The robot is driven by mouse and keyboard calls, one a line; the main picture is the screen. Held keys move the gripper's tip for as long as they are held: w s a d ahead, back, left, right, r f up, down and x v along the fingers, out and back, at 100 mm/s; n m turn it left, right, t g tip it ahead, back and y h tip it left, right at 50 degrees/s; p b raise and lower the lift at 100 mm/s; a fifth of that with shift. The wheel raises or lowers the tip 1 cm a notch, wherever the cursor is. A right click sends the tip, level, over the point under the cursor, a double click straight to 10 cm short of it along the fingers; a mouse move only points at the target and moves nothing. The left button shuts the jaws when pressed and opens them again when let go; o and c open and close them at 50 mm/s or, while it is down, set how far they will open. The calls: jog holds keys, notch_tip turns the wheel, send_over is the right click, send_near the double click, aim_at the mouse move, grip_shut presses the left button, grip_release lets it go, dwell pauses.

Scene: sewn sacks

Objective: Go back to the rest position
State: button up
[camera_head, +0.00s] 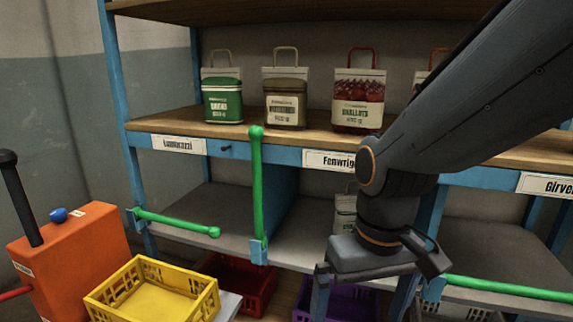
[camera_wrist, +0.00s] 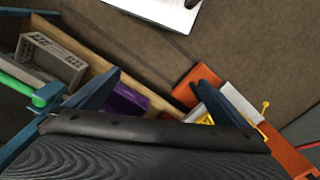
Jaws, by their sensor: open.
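My gripper (camera_head: 362,298) points down in front of the shelf in the head view, at the lower centre right. Its two fingers are spread apart. In the wrist view my gripper (camera_wrist: 158,80) shows both blue-grey fingers wide apart with nothing held between them. My dark arm reaches in from the upper right of the head view and hides part of the shelf.
Sacks, including a green one (camera_head: 222,100), a brown one (camera_head: 285,103) and a red one (camera_head: 358,100), stand on the upper shelf (camera_head: 185,122). A yellow crate (camera_head: 150,300) sits beside an orange cart (camera_head: 75,262).

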jog(key=d+r+m+p, duration=0.2)
jog(key=d+r+p, duration=0.6)
jog(key=p, duration=0.6)
jog(key=shift+s+h+p, duration=0.15)
jog(key=shift+h+p, duration=0.15)
jog(key=shift+p, duration=0.05)
jog(key=shift+a, duration=0.2)
